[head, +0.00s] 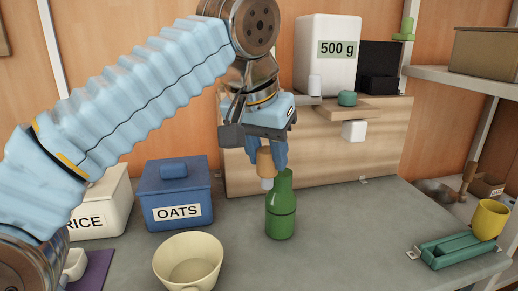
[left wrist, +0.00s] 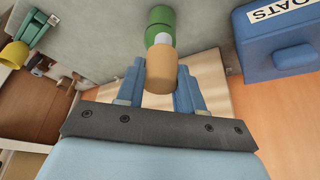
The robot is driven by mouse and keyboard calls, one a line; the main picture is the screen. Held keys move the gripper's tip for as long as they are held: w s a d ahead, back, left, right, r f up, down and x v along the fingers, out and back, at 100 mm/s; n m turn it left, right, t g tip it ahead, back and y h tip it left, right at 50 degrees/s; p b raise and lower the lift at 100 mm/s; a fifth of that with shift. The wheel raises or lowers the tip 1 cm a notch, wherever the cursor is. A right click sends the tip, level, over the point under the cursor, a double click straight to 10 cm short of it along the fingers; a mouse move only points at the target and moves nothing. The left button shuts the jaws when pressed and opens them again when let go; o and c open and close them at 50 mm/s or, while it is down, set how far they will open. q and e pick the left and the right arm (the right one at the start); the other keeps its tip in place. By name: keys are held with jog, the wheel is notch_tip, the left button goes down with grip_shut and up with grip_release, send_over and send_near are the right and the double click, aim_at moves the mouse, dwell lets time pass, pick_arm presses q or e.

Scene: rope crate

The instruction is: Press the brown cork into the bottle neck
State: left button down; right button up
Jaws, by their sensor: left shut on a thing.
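The brown cork (head: 265,160), with a pale narrower lower end, is held between the fingers of my left gripper (head: 274,158). In the left wrist view the cork (left wrist: 160,72) sits between the blue fingers (left wrist: 158,85), pale end toward the bottle. The green bottle (head: 281,212) stands upright on the grey counter. In the head view the cork's lower end is just left of the bottle's neck, near the height of its top. The bottle (left wrist: 159,22) also shows beyond the cork in the left wrist view. Whether the cork and bottle touch is unclear. My right gripper is out of view.
A cream bowl (head: 189,265) stands left of the bottle, with a blue OATS canister (head: 175,193) and a RICE canister (head: 104,200) behind. A green holder (head: 455,250) and a yellow cup (head: 489,219) are at right. The counter (head: 345,230) right of the bottle is clear.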

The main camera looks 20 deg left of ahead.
pick_arm(q)
jog(key=w, duration=0.1)
jog(key=w+p, duration=0.1)
jog(key=w, duration=0.3)
jog(key=shift+d, duration=0.25)
jog(key=shift+w+d, duration=0.1)
jog(key=shift+w, duration=1)
jog(key=shift+f+b, duration=1)
jog(key=shift+f, duration=0.5)
dwell(1.2)
jog(key=c, duration=0.6)
grip_release()
jog(key=shift+c, duration=0.2)
